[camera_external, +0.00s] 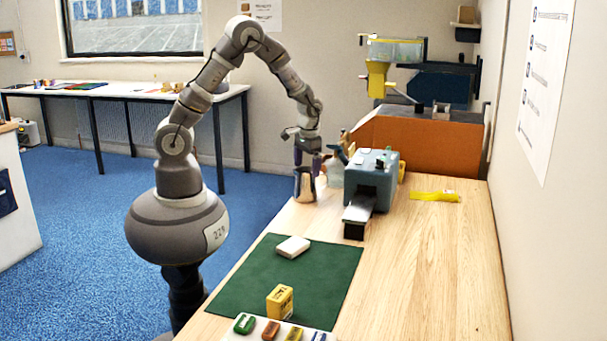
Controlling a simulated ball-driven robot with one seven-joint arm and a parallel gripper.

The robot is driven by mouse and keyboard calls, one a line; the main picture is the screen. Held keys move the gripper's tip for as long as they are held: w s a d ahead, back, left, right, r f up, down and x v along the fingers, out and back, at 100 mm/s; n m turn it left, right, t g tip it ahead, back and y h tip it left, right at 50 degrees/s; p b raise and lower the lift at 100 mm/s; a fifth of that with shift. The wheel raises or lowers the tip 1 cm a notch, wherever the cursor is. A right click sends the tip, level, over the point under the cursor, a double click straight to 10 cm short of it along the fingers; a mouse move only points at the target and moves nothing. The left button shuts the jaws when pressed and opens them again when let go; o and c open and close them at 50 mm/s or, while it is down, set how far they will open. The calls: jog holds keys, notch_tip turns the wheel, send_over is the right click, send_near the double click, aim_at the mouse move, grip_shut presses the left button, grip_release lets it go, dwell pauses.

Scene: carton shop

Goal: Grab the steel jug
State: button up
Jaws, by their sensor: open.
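The steel jug (304,187) stands upright near the left edge of the wooden table, a shiny metal vessel with its upper part partly covered by my gripper. My gripper (307,158) points down from above, its fingers at the level of the jug's rim. The fingers are open. I cannot tell from this view whether they are around the rim or just in front of it.
A blue-grey machine (371,178) with a protruding tray stands close to the right of the jug, and a spray bottle (335,168) is right behind. A green mat (330,268) with a white block (292,247) and yellow box (280,301) lies nearer. The table's right side is mostly clear.

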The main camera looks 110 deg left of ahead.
aim_at(306, 179)
notch_tip(306, 179, down, 6)
jog(key=shift+s+a+f+b, duration=0.15)
jog(key=shift+b, duration=0.9)
jog(key=shift+c, duration=0.2)
jog(key=c, duration=1.1)
